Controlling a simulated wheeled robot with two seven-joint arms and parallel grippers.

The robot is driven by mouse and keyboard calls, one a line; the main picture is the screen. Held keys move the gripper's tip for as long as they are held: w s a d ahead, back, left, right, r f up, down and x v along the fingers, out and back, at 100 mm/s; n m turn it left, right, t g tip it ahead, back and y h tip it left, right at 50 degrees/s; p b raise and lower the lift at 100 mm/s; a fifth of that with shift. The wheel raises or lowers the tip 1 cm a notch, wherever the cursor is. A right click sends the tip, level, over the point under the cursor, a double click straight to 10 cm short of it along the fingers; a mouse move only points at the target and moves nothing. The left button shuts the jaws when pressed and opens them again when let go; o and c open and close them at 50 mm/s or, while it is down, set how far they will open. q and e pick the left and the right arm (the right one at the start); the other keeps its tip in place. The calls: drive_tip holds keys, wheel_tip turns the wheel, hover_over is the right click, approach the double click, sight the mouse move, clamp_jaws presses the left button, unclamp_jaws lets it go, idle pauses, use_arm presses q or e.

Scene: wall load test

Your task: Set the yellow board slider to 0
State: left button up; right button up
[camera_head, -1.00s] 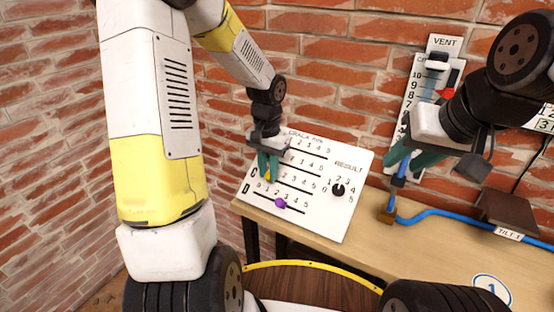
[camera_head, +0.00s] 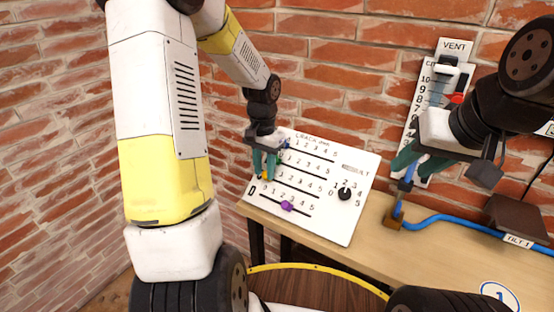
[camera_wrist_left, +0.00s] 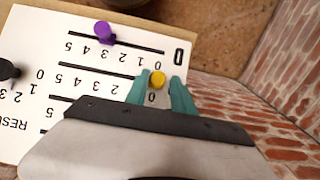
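My left gripper (camera_wrist_left: 160,84) has one finger on each side of the knob, with narrow gaps visible. In the head view, the left gripper (camera_head: 264,175) is over the board's left edge and mostly hides the knob. My right gripper (camera_head: 415,165) is around the upper part of a blue bar (camera_head: 408,178); whether it grips it is unclear.
A purple knob (camera_head: 287,206) sits on row D, near 3 in the wrist view. A black dial (camera_head: 345,194) is at the board's right. A VENT scale (camera_head: 452,62) is on the brick wall. A blue pipe (camera_head: 450,215) runs along the table (camera_head: 370,255).

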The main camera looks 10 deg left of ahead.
sight(264, 172)
use_arm(q)
drive_tip(key=shift+o, duration=1.2)
drive_tip(key=shift+r, duration=3.95)
drive_tip(key=s+d+r+n+t+h, duration=0.1)
drive_tip(key=s+d+r+t, duration=0.1)
drive_tip(key=s+r, duration=0.4)
drive_tip(key=s+d+r+n+t+h, duration=0.1)
drive_tip(key=s+r+t, duration=0.3)
drive_tip(key=s, duration=0.9)
wheel_tip(264, 172, up, 2)
drive_tip(key=shift+s+d+r+n, duration=0.15)
drive_tip(key=shift+d+n, duration=0.2)
drive_tip(key=shift+n, duration=0.35)
